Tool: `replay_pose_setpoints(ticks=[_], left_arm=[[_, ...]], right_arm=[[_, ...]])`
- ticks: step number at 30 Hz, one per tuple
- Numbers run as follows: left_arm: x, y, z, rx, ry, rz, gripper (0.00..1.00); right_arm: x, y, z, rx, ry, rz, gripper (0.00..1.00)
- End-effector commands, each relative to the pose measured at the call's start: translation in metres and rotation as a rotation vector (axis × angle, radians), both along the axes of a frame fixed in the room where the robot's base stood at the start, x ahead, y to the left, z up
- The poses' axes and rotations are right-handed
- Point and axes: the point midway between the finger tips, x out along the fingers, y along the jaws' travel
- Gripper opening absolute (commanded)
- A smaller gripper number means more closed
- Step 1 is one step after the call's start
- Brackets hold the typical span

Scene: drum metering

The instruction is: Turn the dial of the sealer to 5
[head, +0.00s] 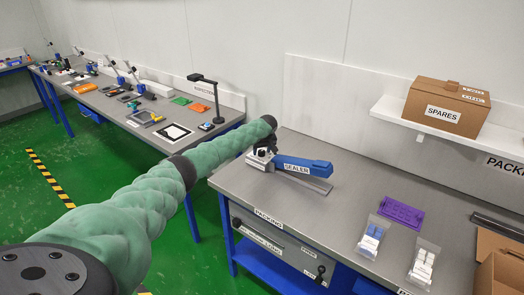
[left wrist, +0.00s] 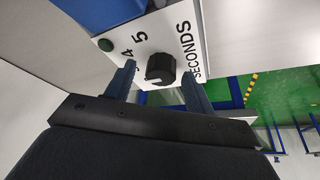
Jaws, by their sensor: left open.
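The sealer (head: 300,167), with a blue arm and a label, stands on the grey packing bench. In the left wrist view its white dial panel (left wrist: 150,30) shows the numbers 4 and 5 and the word SECONDS. The black dial (left wrist: 160,69) sits on that panel; I cannot tell which number it points at. My left gripper (left wrist: 159,72) is open, with one finger on each side of the dial; contact is not clear. In the head view my left gripper (head: 261,158) is at the sealer's left end, partly hidden by my arm. My right gripper is not in view.
A purple tray (head: 401,213) and clear bags (head: 373,234) lie on the bench to the right. A SPARES box (head: 446,106) stands on a wall shelf.

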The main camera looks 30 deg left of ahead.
Motion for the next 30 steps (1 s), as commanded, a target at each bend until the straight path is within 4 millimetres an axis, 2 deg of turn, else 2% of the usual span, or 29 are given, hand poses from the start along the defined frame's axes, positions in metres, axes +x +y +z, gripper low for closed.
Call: replay_pose_setpoints(ticks=[1, 8, 20, 26, 30], left_arm=[[0.0, 0.0, 0.0, 0.0, 0.0, 0.0, 0.54], [0.0, 0.0, 0.0, 0.0, 0.0, 0.0, 0.1], [-0.001, 0.001, 0.0, -0.001, 0.0, -0.062, 0.09], [-0.002, 0.001, -0.001, -0.002, 0.0, -0.19, 0.09], [-0.002, 0.002, -0.002, -0.001, -0.001, -0.315, 0.09]], right_arm=[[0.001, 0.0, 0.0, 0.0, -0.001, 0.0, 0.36], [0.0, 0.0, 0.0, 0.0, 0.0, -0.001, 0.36], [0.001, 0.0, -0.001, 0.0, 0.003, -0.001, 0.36], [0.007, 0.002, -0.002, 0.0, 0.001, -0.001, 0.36], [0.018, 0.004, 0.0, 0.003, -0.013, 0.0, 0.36]])
